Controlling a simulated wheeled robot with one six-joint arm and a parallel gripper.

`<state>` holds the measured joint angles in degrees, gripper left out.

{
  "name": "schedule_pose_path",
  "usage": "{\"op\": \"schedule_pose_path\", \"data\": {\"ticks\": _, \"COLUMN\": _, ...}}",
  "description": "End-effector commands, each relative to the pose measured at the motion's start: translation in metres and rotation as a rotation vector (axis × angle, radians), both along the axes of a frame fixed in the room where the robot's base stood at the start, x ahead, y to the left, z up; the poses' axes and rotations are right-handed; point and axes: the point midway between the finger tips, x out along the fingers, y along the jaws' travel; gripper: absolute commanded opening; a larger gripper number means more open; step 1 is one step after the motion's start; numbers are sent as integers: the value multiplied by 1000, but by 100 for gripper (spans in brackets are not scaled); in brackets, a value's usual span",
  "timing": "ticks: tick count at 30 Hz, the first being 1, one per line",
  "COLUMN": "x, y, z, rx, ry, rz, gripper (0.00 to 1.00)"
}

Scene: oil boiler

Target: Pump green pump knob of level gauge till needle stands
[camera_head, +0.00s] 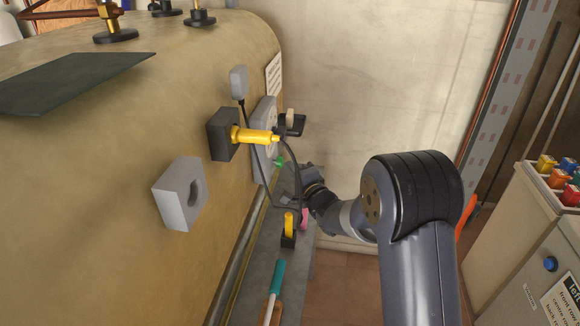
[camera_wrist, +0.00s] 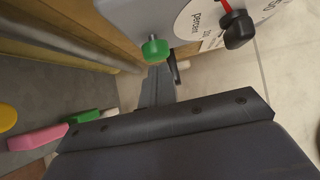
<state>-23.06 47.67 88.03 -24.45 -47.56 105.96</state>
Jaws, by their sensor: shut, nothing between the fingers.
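The green pump knob (camera_wrist: 155,48) sticks out of the lower edge of the grey level gauge (camera_wrist: 150,14) in the wrist view. The gauge's white dial (camera_wrist: 205,20) shows only partly, with a bit of red needle and a black knob (camera_wrist: 238,30); where the needle points cannot be read. In the head view the gauge (camera_head: 262,150) is seen nearly edge-on on the boiler's end, with the green knob (camera_head: 279,162) low on it. My gripper (camera_head: 304,171) is shut and empty, just right of and below the knob. In the wrist view its fingertips (camera_wrist: 158,72) are close below the knob; contact cannot be told.
A dark cable hangs near my gripper. A narrow grey ledge (camera_head: 255,270) below holds pink, yellow and teal-handled things. A cabinet (camera_head: 530,240) stands at the right.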

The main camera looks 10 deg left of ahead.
Motion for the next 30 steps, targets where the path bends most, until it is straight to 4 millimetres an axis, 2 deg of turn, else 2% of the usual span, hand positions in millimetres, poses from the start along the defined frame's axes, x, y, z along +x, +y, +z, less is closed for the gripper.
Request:
{"op": "schedule_pose_path", "data": {"ticks": 4, "x": 0, "y": 7, "z": -1, "rx": -1, "ry": 1, "rz": 0, "gripper": 0}}
{"op": "schedule_pose_path", "data": {"ticks": 14, "x": 0, "y": 8, "z": -1, "rx": -1, "ry": 1, "rz": 0, "gripper": 0}}
{"op": "schedule_pose_path", "data": {"ticks": 23, "x": -1, "y": 32, "z": -3, "rx": 1, "ry": -2, "rz": 2, "gripper": 0}}
{"op": "schedule_pose_path", "data": {"ticks": 30, "x": -1, "y": 35, "z": 1, "rx": 0, "ry": -3, "rz": 7, "gripper": 0}}
